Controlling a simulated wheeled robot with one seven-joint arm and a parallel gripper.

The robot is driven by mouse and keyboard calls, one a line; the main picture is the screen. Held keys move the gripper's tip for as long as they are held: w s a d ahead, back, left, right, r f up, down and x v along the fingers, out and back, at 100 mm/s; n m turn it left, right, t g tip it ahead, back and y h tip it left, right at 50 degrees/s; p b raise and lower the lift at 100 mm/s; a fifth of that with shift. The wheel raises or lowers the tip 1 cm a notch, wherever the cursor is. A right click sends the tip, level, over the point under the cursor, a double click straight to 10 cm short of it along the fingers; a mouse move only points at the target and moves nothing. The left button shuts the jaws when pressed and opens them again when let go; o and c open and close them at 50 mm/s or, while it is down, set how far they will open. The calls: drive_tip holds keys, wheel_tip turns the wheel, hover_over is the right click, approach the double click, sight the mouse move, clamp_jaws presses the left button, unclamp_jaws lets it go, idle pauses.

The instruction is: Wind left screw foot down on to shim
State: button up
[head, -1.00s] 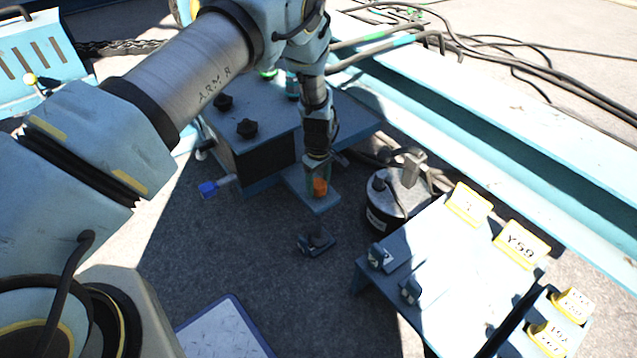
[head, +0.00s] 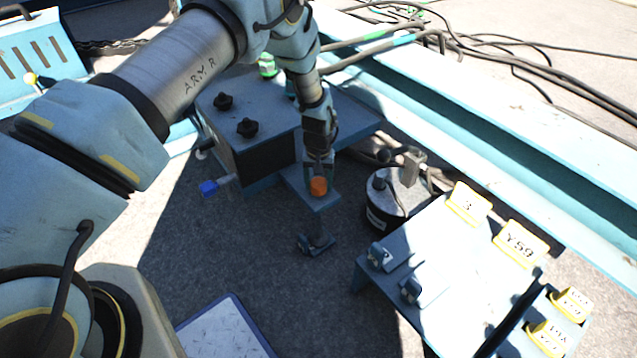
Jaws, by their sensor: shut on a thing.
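The orange knob (head: 318,187) of the screw foot sits on top of a blue-grey bracket plate (head: 323,206) that juts out from the box. My gripper (head: 318,180) points down on to this knob and is shut on it. Below the plate, a screw shaft (head: 319,228) shows, and its lower end is over a small dark block (head: 315,245) on the floor. I cannot tell whether the foot touches the block or whether a shim lies there.
A blue-grey box (head: 262,140) with black knobs stands behind the bracket. A round dark canister (head: 393,200) and a blue table (head: 450,260) with yellow-edged labels stand to the right. A white-topped plate (head: 225,330) lies at the front. Floor left of the bracket is clear.

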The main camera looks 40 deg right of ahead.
sight(319, 182)
drive_tip(key=shift+m, duration=0.5)
drive_tip(key=o, duration=1.4)
drive_tip(key=shift+c, duration=0.2)
wheel_tip(319, 182, up, 11)
drive_tip(key=p, duration=0.1)
drive_tip(key=shift+f, duration=0.1)
